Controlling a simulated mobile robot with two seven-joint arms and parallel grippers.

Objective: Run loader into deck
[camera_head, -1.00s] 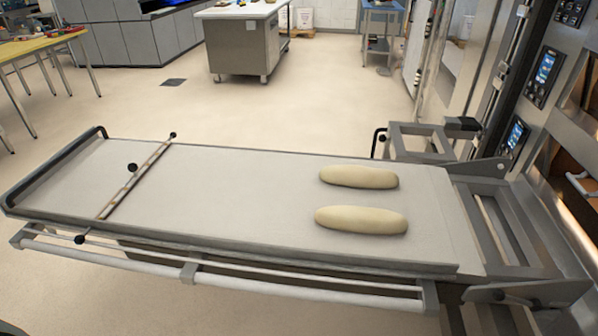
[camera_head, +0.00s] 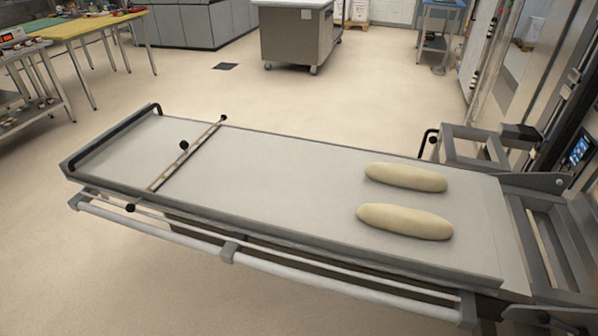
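The loader (camera_head: 270,185) is a long flat board with a pale belt, running from the left to the deck oven side at the right. Two pale dough loaves lie side by side near its right end, the far loaf (camera_head: 405,178) and the near loaf (camera_head: 404,221). A crossbar with black knobs (camera_head: 186,155) spans the belt near the left end. A black handle (camera_head: 118,136) curves along the left end. A grey rail (camera_head: 290,273) runs along the near side. A metal frame (camera_head: 553,240) meets the loader's right end. Neither gripper is in view.
A yellow-topped table (camera_head: 85,27) and a metal cart (camera_head: 30,85) stand at the back left. A grey cabinet on wheels (camera_head: 296,38) stands at the back. A control screen (camera_head: 579,150) is at the right edge. The floor behind the loader is clear.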

